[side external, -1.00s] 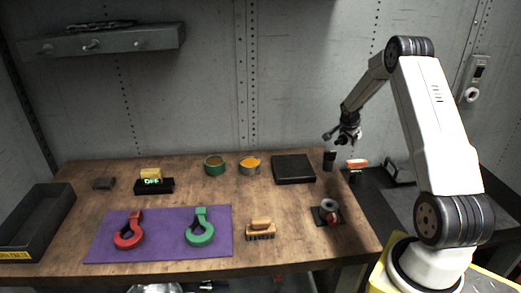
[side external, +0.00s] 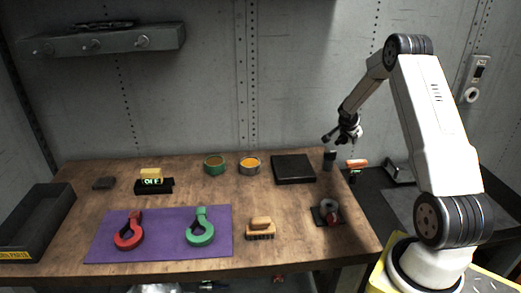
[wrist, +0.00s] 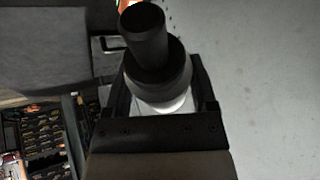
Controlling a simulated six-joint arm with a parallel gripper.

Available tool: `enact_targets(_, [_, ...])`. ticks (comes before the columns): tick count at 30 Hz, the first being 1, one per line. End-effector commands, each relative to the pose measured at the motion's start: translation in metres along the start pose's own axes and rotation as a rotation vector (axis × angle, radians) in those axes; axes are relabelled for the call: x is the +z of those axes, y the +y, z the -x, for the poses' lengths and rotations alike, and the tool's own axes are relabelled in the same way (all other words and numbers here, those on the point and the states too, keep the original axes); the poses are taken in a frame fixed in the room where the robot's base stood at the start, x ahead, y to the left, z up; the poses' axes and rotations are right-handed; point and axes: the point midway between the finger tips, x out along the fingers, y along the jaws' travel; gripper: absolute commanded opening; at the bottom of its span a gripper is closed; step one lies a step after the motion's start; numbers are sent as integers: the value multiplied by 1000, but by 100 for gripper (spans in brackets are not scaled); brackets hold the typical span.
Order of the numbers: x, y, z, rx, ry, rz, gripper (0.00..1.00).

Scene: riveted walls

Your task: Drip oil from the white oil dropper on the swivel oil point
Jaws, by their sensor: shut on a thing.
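My gripper (side external: 332,137) is raised above the back right corner of the table. In the wrist view its jaws (wrist: 161,92) are shut on the white oil dropper, which shows a black cylindrical top, a grey collar and a strip of white body (wrist: 168,106). The dropper cannot be made out clearly in the side view. A red hook (side external: 129,235) and a green hook (side external: 200,232) lie on the purple mat (side external: 165,244), each with a shank at the top. I cannot tell where the swivel oil point is.
A small black cylinder (side external: 330,159) is below my gripper. A grey-and-red fitting (side external: 329,210) sits on a dark plate. A brush (side external: 261,229), two tins (side external: 214,164), a black pad (side external: 293,169) and a yellow-topped block (side external: 152,180) are on the table. A black tray (side external: 38,222) is at left.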

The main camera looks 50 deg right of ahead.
Motion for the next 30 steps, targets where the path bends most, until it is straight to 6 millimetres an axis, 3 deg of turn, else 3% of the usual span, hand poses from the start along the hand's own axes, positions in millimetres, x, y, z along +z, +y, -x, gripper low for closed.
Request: enact_targets(30, [-2, -3, 8, -15, 122, 31, 0])
